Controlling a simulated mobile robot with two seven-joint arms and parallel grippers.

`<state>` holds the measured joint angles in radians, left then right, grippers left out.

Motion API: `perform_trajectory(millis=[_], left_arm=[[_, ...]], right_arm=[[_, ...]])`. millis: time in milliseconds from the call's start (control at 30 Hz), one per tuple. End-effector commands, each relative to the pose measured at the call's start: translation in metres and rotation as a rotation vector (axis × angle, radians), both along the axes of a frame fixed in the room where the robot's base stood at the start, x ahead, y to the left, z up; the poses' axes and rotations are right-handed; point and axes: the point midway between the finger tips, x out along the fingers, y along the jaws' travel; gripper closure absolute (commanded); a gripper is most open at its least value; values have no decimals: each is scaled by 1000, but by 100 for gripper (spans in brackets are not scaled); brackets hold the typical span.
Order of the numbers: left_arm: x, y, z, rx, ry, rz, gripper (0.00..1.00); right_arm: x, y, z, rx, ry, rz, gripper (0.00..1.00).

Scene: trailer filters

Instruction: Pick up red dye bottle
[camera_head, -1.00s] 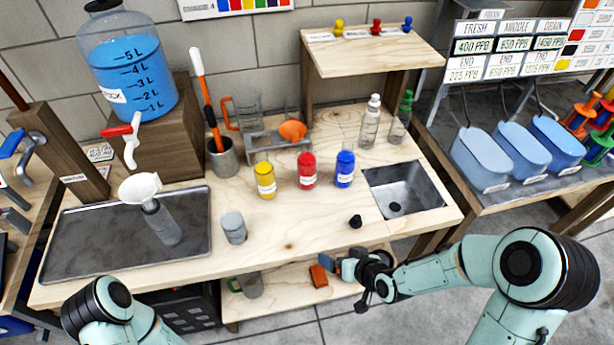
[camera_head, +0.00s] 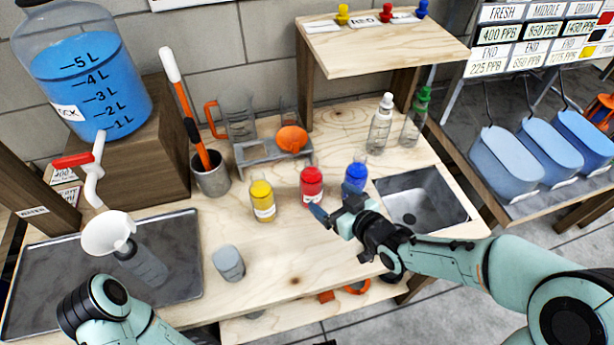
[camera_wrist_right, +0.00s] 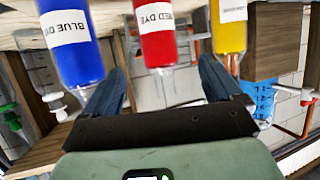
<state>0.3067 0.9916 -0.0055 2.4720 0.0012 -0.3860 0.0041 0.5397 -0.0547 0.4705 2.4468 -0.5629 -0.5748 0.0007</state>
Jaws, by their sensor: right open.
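The red dye bottle (camera_head: 311,186) stands upright on the wooden table between the yellow dye bottle (camera_head: 263,201) and the blue dye bottle (camera_head: 355,175). My right gripper (camera_head: 322,208) is open in front of the red bottle, to its lower right in the head view. In the right wrist view, the red bottle (camera_wrist_right: 157,35) shows beyond and between the two open fingers (camera_wrist_right: 165,85), with its label facing me; the blue bottle (camera_wrist_right: 70,45) is left and the yellow bottle (camera_wrist_right: 228,28) right. My left arm shows at the lower left; its gripper is out of view.
A grey cup (camera_head: 228,263) stands at the front left. A metal sink (camera_head: 415,200) lies to the right. A rack with an orange funnel (camera_head: 291,139) stands behind the bottles. Clear (camera_head: 380,125) and green-capped (camera_head: 416,117) bottles stand behind right. Bare wood lies in front.

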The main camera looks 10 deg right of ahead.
Motion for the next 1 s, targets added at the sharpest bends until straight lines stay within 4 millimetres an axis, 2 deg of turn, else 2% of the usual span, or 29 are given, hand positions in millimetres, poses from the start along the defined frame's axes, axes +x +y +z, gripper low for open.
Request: perform_trajectory(millis=[100,300,567,800,1000], left_arm=[[-3,0,-9,-1,5,0,57],[-3,0,-14,1,2,1,57],[-2,0,-15,0,-3,2,57],[-2,0,-13,0,-1,1,57],[-2,0,-13,1,1,1,57]], right_arm=[[18,8,-12,6,3,3,8],[51,20,-24,7,3,2,8],[69,25,-31,3,3,2,8],[101,33,-40,5,3,2,8],[112,36,-45,2,4,1,8]])
